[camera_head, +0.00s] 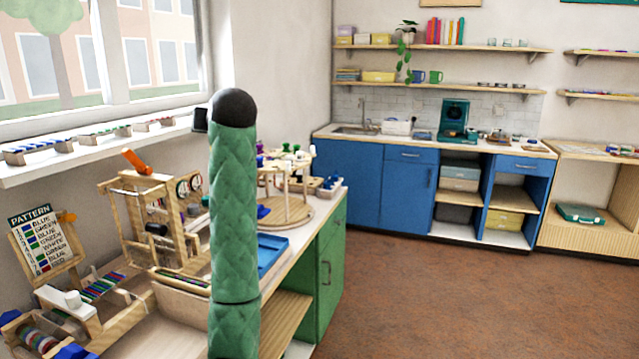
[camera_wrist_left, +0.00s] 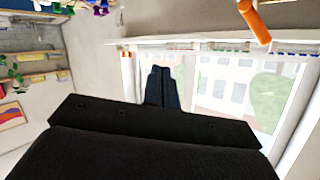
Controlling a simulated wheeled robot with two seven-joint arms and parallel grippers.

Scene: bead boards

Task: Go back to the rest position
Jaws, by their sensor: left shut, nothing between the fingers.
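My left gripper (camera_wrist_left: 163,72) shows in the left wrist view as two dark fingers held together, with nothing between them. Beyond the fingers are the window and the pale wall. In the head view a green quilted link of my arm stands upright in the middle, in front of the workbench. A small black part shows just left of its top, but I cannot tell what it is. My right gripper is in neither view.
The workbench (camera_head: 313,241) at left carries a pattern board (camera_head: 43,240), a wooden frame (camera_head: 150,190), a blue tray (camera_head: 270,250) and a round wooden stand (camera_head: 285,212). A windowsill (camera_head: 90,160) runs above it. Blue cabinets (camera_head: 405,190) stand behind. The brown floor (camera_head: 450,310) at right is clear.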

